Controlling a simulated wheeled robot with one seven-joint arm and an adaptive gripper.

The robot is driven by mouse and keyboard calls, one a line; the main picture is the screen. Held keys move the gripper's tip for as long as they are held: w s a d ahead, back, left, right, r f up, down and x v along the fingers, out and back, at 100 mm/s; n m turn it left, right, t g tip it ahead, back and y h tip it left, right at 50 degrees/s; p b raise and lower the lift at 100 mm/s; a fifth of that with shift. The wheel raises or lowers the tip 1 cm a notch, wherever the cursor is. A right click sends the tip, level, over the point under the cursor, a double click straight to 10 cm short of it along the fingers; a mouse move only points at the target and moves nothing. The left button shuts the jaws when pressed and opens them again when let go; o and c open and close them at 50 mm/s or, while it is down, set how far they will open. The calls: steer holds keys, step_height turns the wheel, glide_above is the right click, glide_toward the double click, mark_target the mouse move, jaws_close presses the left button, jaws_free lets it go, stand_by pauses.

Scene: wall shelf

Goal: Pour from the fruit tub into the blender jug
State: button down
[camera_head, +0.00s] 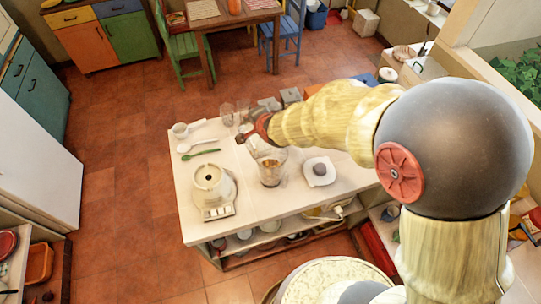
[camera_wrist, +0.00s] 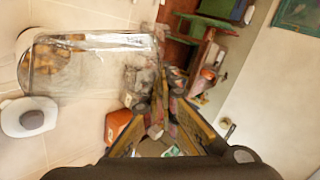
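A clear jug (camera_head: 270,173) with brownish pieces in its bottom stands on the white counter, to the right of the cream blender base (camera_head: 210,185). In the wrist view the clear jug (camera_wrist: 100,62) shows large at the left, with brown pieces at its far left end. My gripper (camera_head: 247,134) is just above and behind the jug, pointing left. In the wrist view my gripper's fingers (camera_wrist: 165,103) converge at the middle. A blurred clear, greyish shape is by their tips; I cannot tell whether it is the fruit tub or whether it is held.
A green spoon (camera_head: 202,153), white mug (camera_head: 180,130) and clear glass (camera_head: 227,114) are on the left and back. The counter's front right is bare.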

mark_target(239, 125)
steer(key=shift+s+a+f, duration=0.1)
steer(key=shift+a, duration=0.1)
steer(key=shift+s+a+r+p, duration=0.1)
steer(key=shift+a+r+p, duration=0.15)
steer(key=shift+p, duration=0.35)
steer(key=a+h+p, duration=0.1)
steer(key=p, duration=0.3)
steer(key=f+n+h+p, duration=0.1)
steer(key=p, duration=0.4)
steer(key=shift+s+a+f, duration=0.15)
steer(key=shift+a+f, duration=0.05)
steer(key=shift+a, duration=0.2)
steer(key=shift+a+f+n+h+p, duration=0.15)
steer(key=shift+a+n+h+p, duration=0.15)
steer(key=shift+p, duration=0.25)
steer(key=shift+s+a+n+t+h, duration=0.2)
steer(key=shift+a+n+t+h, duration=0.15)
steer(key=shift+a, duration=0.2)
steer(key=a+f+n+t+h+b, duration=0.1)
steer(key=a+f+n+t+h, duration=0.1)
steer(key=a+f+n+h, duration=0.2)
step_height(239, 125, down, 4)
steer(key=shift+s+a+r+h, duration=0.1)
steer(key=shift+s+a+h, duration=0.2)
steer(key=shift+h, duration=0.95)
steer(key=shift+d, duration=0.15)
